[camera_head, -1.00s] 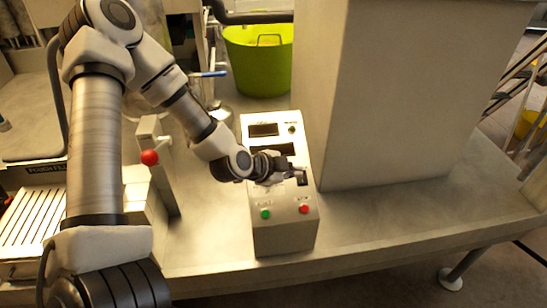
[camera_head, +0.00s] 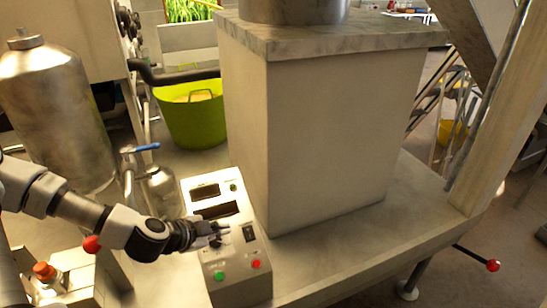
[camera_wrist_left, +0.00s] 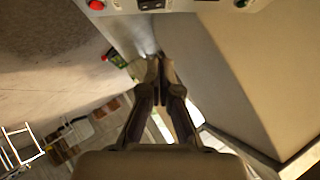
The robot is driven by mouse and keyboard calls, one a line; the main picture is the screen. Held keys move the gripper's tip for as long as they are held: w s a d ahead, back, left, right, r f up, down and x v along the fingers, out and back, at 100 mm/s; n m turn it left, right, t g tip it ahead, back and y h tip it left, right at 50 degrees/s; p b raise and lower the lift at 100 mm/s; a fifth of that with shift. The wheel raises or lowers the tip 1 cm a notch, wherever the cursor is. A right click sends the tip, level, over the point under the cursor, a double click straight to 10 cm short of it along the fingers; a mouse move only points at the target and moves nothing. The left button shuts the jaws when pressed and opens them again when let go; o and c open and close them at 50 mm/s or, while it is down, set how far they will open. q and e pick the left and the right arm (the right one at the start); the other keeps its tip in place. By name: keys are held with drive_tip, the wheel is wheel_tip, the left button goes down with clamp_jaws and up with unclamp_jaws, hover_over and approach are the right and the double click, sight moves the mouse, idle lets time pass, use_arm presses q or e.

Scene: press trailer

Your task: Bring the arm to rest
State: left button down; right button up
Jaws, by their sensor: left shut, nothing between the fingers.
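My left arm comes in from the left in the head view. Its gripper (camera_head: 222,231) is over the control box (camera_head: 235,290), close to the panel face; I cannot tell whether it touches. The box has dark displays, a black switch (camera_head: 249,233), a green button (camera_head: 219,275) and a red button (camera_head: 256,264). In the left wrist view the fingers (camera_wrist_left: 163,72) are together with nothing between them, and the box's edge with a red button (camera_wrist_left: 96,5) shows at the top. My right gripper is in neither view.
A big pale block (camera_head: 330,140) stands right of the box. A green tub (camera_head: 190,115) is behind it. A metal tank (camera_head: 60,115), a blue-handled valve (camera_head: 146,147) and a red knob (camera_head: 92,244) are at the left. A red-tipped lever (camera_head: 492,265) sticks out at the right.

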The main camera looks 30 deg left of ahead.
use_arm(q)
drive_tip(key=s+f+m+g+b, duration=0.1)
drive_tip(key=f, duration=0.2)
drive_tip(key=s+d+f+m+g+b, duration=0.1)
drive_tip(key=s+f, duration=0.1)
drive_tip(key=f, duration=0.2)
drive_tip(key=s+f+m+g+b, duration=0.1)
drive_tip(key=s+f, duration=0.1)
drive_tip(key=f, duration=0.2)
drive_tip(key=shift+d+f+g, duration=0.15)
drive_tip(key=shift+d+g, duration=0.1)
drive_tip(key=shift+g, duration=0.05)
drive_tip(key=s+d+f+n+g+y+b, duration=0.2)
drive_tip(key=s+d+f+n+g+b, duration=0.3)
drive_tip(key=s+f+n, duration=0.9)
drive_tip(key=s+d+f+g, duration=0.1)
drive_tip(key=d+f+g, duration=0.1)
drive_tip(key=d+f, duration=0.1)
drive_tip(key=shift+s+d+f, duration=0.15)
drive_tip(key=shift+d, duration=0.5)
